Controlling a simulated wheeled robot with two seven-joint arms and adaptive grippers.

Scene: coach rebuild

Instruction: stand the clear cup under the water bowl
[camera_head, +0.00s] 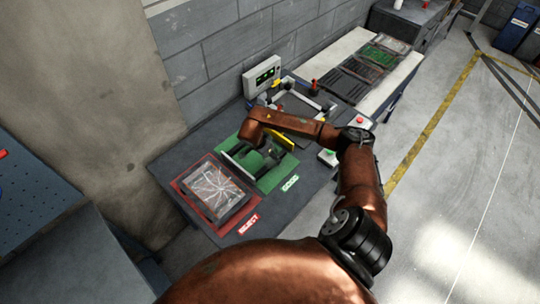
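I see no clear cup and no water bowl in the head view. One copper-coloured arm of mine, which I take to be the right one, rises from the bottom and bends left over the dark workbench (305,210). Its dark gripper (243,160) is over the green mat (268,180), small and partly hidden by the arm. I cannot tell whether it is open or shut, or whether it holds anything. My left gripper is not in view.
A cracked panel (214,190) lies on the red REJECT mat (181,184). A control box (262,76) stands at the wall. Several flat panels (376,58) lie on a pale surface behind. A blue bench (30,195) is at left. Floor (450,180) is clear at right.

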